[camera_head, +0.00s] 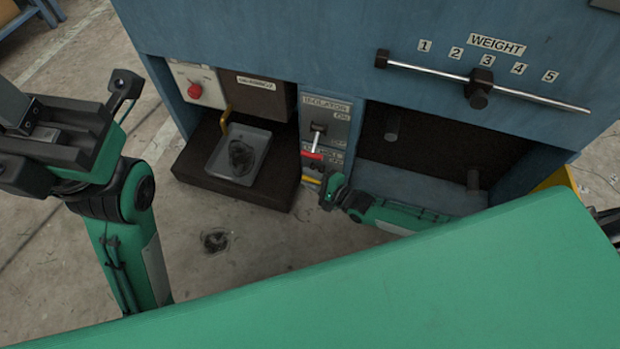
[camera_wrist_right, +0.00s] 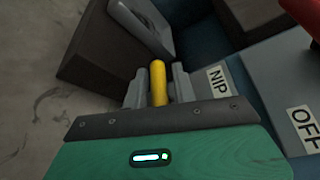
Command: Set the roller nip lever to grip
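The nip lever has a yellow handle (camera_wrist_right: 158,84), which stands between the two fingers of my right gripper (camera_wrist_right: 159,92) in the right wrist view. The fingers are close on both sides and look shut on it. The NIP label (camera_wrist_right: 219,82) is to its right. In the head view my right gripper (camera_head: 328,190) is low at the lever panel, and a bit of yellow (camera_head: 311,181) shows beside it; most of the nip lever is hidden there. My left gripper (camera_head: 28,150) is at the left edge, far from the panel, its fingers unclear.
The isolation lever (camera_head: 316,142), with a red end, hangs just above my right gripper. A dark block with a grey tray (camera_head: 216,159) is to the left. A red knob (camera_head: 194,91) and the weight slider (camera_head: 480,88) are higher up. Floor at left is open.

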